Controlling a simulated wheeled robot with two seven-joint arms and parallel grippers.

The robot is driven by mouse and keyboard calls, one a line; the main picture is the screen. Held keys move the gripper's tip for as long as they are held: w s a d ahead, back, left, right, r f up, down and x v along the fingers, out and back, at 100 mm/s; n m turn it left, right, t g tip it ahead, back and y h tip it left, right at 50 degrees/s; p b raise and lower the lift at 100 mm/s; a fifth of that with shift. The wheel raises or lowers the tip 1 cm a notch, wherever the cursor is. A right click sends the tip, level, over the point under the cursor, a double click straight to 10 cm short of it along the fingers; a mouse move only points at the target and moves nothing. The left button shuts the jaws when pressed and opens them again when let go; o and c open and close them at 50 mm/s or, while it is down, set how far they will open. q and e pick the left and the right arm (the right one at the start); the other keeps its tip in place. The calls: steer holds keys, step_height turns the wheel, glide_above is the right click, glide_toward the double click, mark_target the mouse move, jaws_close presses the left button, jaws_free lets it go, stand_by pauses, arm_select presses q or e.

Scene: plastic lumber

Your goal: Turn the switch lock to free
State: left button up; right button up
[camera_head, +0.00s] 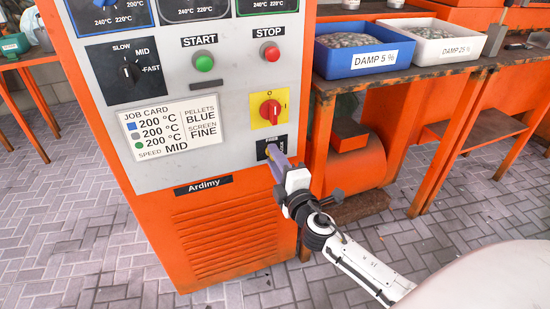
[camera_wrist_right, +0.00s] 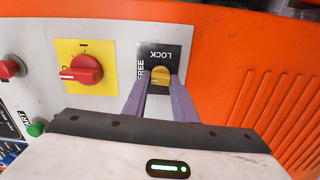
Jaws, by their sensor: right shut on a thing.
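The switch lock (camera_wrist_right: 160,52) is a small black plate marked LOCK and FREE on the grey panel, with a yellow knob (camera_wrist_right: 161,73) on it. In the head view the plate (camera_head: 262,149) is partly hidden behind my right gripper (camera_head: 273,153). In the right wrist view, the two purple-grey fingers of my right gripper (camera_wrist_right: 162,82) stand on either side of the yellow knob and are shut on it. I cannot tell which word the knob points to. My left gripper is not in view.
A red rotary switch (camera_wrist_right: 82,70) on a yellow plate sits close beside the lock. The green START button (camera_head: 203,62), red STOP button (camera_head: 271,53) and speed dial (camera_head: 130,71) are on the same panel. A bench with a blue bin (camera_head: 365,61) stands right of the orange cabinet.

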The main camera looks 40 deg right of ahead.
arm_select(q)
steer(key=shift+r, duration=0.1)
arm_select(e)
steer(key=shift+n, duration=0.6)
steer(key=o, duration=1)
steer(key=shift+o, duration=0.2)
arm_select(q)
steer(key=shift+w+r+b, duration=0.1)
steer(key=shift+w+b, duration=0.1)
steer(key=shift+b, duration=0.1)
arm_select(e)
steer(key=v, duration=1)
steer(key=shift+s, duration=0.15)
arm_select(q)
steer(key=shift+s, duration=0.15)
arm_select(e)
steer(key=shift+a+f, duration=0.1)
steer(key=shift+a, duration=0.05)
